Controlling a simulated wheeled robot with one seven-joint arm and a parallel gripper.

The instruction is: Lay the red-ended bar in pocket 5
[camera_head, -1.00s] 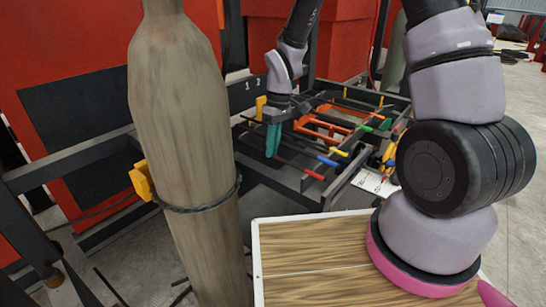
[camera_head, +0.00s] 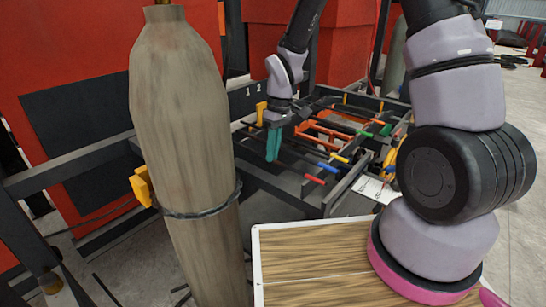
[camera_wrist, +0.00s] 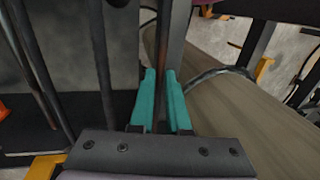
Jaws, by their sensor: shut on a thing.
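My gripper (camera_head: 273,145) has teal fingers and points down at the left side of the dark rack (camera_head: 310,205). In the wrist view the fingers (camera_wrist: 160,105) are shut on a dark bar (camera_wrist: 173,45). The red-ended bar shows its red tip (camera_head: 314,180) at the rack's near side, roughly in line with my gripper. The held bar's coloured end is out of the wrist view. White numbers 1 and 2 (camera_head: 252,90) show on the beam at the back left. I cannot make out pocket 5.
Bars with blue (camera_head: 328,167), yellow (camera_head: 340,158) and green (camera_head: 386,129) ends lie in the rack. A tall grey-brown cylinder (camera_head: 185,130) stands close at the left, with a yellow bracket (camera_head: 142,185). A wood-topped surface (camera_head: 310,265) is in the foreground.

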